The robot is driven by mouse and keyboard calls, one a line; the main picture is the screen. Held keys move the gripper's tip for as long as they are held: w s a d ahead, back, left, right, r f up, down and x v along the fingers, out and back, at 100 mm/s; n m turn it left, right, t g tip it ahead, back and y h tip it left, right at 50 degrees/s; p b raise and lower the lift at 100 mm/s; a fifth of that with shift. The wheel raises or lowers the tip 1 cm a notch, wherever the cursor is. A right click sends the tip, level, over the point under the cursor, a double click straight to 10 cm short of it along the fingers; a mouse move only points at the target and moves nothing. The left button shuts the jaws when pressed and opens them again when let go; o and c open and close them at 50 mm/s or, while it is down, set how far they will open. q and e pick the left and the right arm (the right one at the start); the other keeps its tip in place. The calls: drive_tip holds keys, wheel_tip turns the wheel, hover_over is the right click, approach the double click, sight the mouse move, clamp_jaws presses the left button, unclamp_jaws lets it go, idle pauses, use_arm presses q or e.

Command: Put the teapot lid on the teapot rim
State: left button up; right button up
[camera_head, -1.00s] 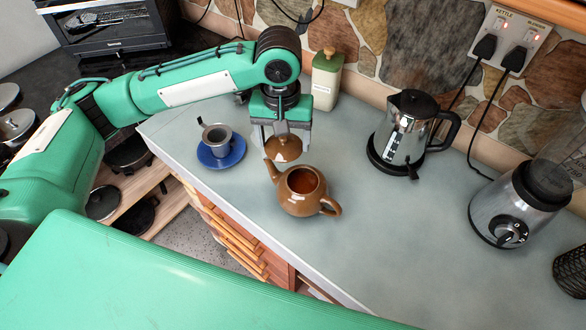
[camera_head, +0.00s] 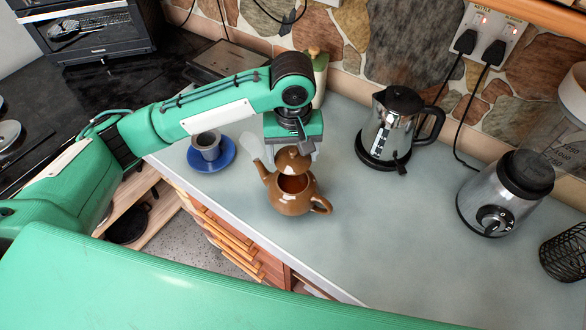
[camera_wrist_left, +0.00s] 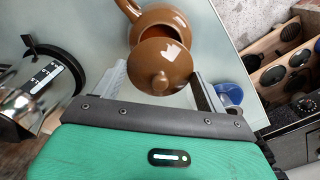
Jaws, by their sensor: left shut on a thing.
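The brown teapot (camera_head: 291,200) stands upright on the grey counter, its spout to the left and its handle to the lower right in the head view. Its round opening is partly uncovered and shows a reddish-brown inside. My left gripper (camera_head: 291,156) is shut on the brown teapot lid (camera_head: 293,161), above the back part of the opening. In the left wrist view the lid (camera_wrist_left: 161,65), knob toward the camera, overlaps the teapot (camera_wrist_left: 158,22) and hides part of its opening. Whether lid and rim touch cannot be told. My right gripper is not in view.
A blue saucer (camera_head: 228,159) with a grey cup (camera_head: 208,146) stands to the left. A steel kettle (camera_head: 388,135) and a blender (camera_head: 497,200) stand to the right, and a pale canister (camera_head: 318,82) behind my arm. The counter (camera_head: 400,245) right of the teapot is clear.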

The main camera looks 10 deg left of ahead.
sight(292, 163)
use_arm(q)
wheel_tip(292, 163, down, 4)
drive_tip(key=shift+f+p, duration=0.2)
drive_tip(key=shift+p, duration=0.1)
wheel_tip(292, 163, down, 4)
drive_tip(key=shift+r+p, duration=0.25)
drive_tip(key=shift+p, duration=0.05)
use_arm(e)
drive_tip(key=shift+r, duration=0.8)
use_arm(q)
drive_tip(key=shift+f, duration=0.15)
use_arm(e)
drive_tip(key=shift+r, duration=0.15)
use_arm(q)
drive_tip(key=o, duration=1)
